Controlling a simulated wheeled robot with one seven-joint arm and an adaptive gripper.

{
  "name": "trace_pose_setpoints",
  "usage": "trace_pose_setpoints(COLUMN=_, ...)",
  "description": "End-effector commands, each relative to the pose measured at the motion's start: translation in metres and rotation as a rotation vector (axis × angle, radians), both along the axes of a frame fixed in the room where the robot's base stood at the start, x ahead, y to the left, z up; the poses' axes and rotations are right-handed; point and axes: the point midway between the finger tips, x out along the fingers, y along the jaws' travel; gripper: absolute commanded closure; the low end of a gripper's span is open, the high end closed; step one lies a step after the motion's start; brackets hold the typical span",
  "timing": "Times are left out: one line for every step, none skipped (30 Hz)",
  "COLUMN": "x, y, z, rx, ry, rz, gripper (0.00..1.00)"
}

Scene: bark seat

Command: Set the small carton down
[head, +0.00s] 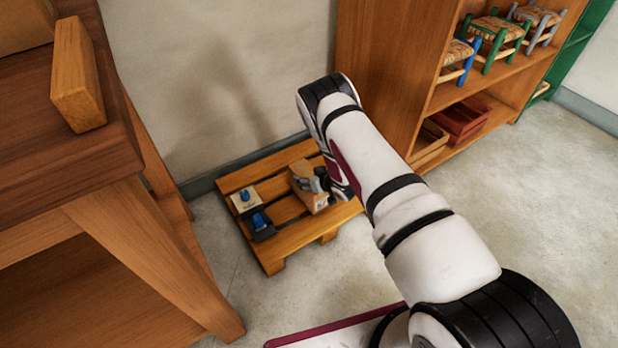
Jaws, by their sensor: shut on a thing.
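The small carton (304,173) is a brown box at the wooden pallet (278,248) on the floor. My gripper (314,185) is shut on the carton from its right side. My wrist and arm hide part of the carton and the pallet's right part. I cannot tell whether the carton's bottom touches the pallet slats or is just above them.
On the pallet's left are a pale box (244,200) with a blue top piece and a dark item (261,224) with a blue part. A wooden table (150,230) stands at left. A shelf (385,70) with small stools stands at right.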

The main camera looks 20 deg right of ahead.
Motion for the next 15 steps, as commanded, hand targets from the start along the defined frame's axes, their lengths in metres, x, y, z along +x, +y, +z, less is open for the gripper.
trace_pose_setpoints(x=0.0001, y=-0.0004, z=-0.0016, rx=0.001, ry=-0.001, rz=-0.001, gripper=0.99)
trace_pose_setpoints(x=-0.0003, y=-0.0004, z=-0.0018, rx=0.000, ry=0.001, rz=0.000, gripper=0.34)
trace_pose_setpoints(x=-0.0004, y=-0.0003, z=-0.0016, rx=0.000, ry=0.001, rz=0.000, gripper=0.25)
trace_pose_setpoints(x=-0.0004, y=-0.0003, z=-0.0016, rx=0.000, ry=0.001, rz=0.000, gripper=0.20)
trace_pose_setpoints(x=-0.0003, y=-0.0003, z=-0.0016, rx=0.000, ry=0.001, rz=0.000, gripper=0.20)
trace_pose_setpoints(x=-0.0003, y=-0.0003, z=-0.0016, rx=0.000, ry=0.001, rz=0.000, gripper=0.20)
trace_pose_setpoints(x=-0.0003, y=-0.0003, z=-0.0016, rx=0.000, ry=0.001, rz=0.000, gripper=0.20)
trace_pose_setpoints(x=-0.0004, y=-0.0002, z=-0.0016, rx=0.000, ry=0.001, rz=0.000, gripper=0.20)
trace_pose_setpoints(x=-0.0003, y=-0.0002, z=-0.0015, rx=0.000, ry=0.001, rz=0.000, gripper=0.20)
trace_pose_setpoints(x=-0.0003, y=-0.0002, z=-0.0015, rx=0.000, ry=0.001, rz=0.000, gripper=0.20)
trace_pose_setpoints(x=-0.0003, y=-0.0002, z=-0.0015, rx=0.000, ry=0.001, rz=0.000, gripper=0.20)
trace_pose_setpoints(x=-0.0003, y=-0.0002, z=-0.0014, rx=0.000, ry=0.001, rz=0.000, gripper=0.20)
trace_pose_setpoints(x=-0.0002, y=-0.0002, z=-0.0010, rx=0.000, ry=0.001, rz=0.000, gripper=0.20)
trace_pose_setpoints(x=-0.0002, y=-0.0001, z=-0.0004, rx=0.000, ry=0.000, rz=0.000, gripper=0.20)
trace_pose_setpoints(x=0.0001, y=0.0001, z=0.0014, rx=-0.001, ry=0.000, rz=0.001, gripper=0.20)
